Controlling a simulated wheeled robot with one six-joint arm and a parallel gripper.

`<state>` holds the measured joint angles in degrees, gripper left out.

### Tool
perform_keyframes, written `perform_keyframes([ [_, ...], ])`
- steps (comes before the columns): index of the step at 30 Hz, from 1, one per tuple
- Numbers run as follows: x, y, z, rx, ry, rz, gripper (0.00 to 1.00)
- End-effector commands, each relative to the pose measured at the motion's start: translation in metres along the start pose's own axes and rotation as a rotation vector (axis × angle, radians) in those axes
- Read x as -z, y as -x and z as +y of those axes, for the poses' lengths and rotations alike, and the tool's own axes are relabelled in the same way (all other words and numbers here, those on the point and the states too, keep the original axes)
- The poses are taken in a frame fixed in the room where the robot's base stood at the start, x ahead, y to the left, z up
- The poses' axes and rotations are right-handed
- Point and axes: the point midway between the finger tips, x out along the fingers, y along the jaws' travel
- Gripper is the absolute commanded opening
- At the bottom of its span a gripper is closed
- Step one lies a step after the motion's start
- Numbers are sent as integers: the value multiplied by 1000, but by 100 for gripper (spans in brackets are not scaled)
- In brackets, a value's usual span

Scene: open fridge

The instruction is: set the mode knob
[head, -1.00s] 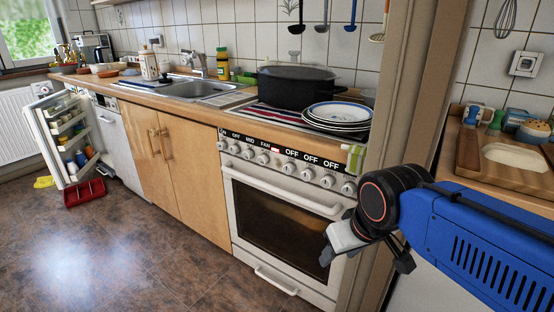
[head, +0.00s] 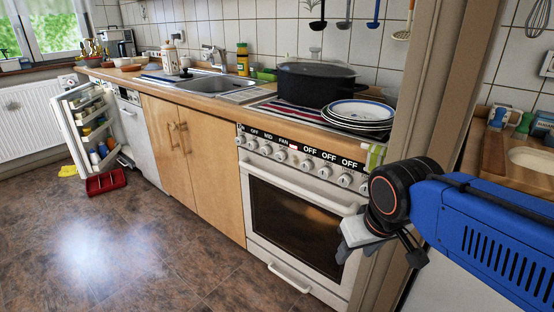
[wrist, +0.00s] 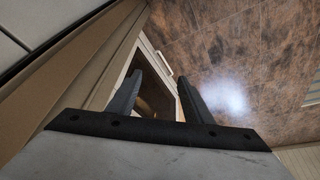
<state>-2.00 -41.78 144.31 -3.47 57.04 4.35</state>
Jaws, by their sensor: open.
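The oven's control panel (head: 300,158) carries a row of round light knobs below small black labels. In the head view the labels read OFF, MID and FAN at the left, then several OFF. The knob nearest the FAN label (head: 280,155) may be the mode knob; its pointer is too small to read. My gripper (wrist: 161,78) is open and empty in the wrist view, its two dark fingers apart, with the oven front and floor beyond. In the head view it hangs in front of the oven's right side, below the knob row, and its fingers are partly hidden by the wrist.
The oven door (head: 293,215) is shut, with a handle bar across its top. A brown post (head: 405,140) stands right of the oven, close to my arm. A black pot (head: 316,84) and stacked plates (head: 360,112) sit above.

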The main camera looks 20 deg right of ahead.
Motion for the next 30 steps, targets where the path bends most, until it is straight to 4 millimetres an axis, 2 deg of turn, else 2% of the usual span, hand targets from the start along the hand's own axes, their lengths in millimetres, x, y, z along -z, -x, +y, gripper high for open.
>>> perform_keyframes([
  [8,29,-16,15,-187,-28,-157,46],
  [17,79,-30,23,-460,-58,-210,46],
  [23,122,-38,16,-652,-71,-164,46],
  [30,181,-48,-13,-861,-75,-17,46],
])
